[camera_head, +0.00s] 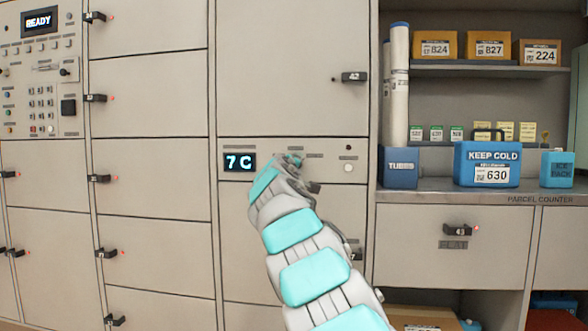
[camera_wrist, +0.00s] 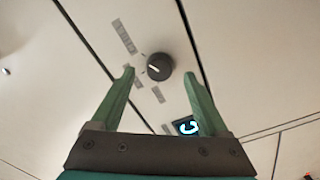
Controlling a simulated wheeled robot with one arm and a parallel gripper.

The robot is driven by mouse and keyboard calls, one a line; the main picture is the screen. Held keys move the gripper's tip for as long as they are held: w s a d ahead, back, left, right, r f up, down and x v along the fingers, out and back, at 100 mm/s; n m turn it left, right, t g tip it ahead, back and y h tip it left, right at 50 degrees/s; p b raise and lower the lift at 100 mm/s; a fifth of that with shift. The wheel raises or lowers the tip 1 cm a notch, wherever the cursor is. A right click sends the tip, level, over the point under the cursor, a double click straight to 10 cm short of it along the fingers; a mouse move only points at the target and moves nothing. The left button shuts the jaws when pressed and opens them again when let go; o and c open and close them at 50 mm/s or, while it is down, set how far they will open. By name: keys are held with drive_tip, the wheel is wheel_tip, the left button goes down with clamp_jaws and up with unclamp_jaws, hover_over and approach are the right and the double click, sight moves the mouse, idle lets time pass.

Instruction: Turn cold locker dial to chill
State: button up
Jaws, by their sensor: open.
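The dial (camera_wrist: 160,66) is a round dark knob with a white pointer line, on the pale locker panel in the wrist view. It sits between and just beyond the tips of my open gripper (camera_wrist: 158,75), with no clear contact visible. Small grey labels surround it, too blurred to read. In the head view my gripper (camera_head: 291,163) is at the control strip and hides the dial. The display (camera_head: 240,161) left of my gripper reads "7 C"; part of it also shows in the wrist view (camera_wrist: 186,127).
Locker door 42 (camera_head: 293,67) is above the strip, with a black handle (camera_head: 353,77). A pale round button (camera_head: 348,168) is right of my gripper. A parcel counter (camera_head: 460,190) at right holds a blue cold box (camera_head: 487,164) and a blue tubes bin (camera_head: 400,168).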

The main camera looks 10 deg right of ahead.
drive_tip(key=shift+v, duration=2.55)
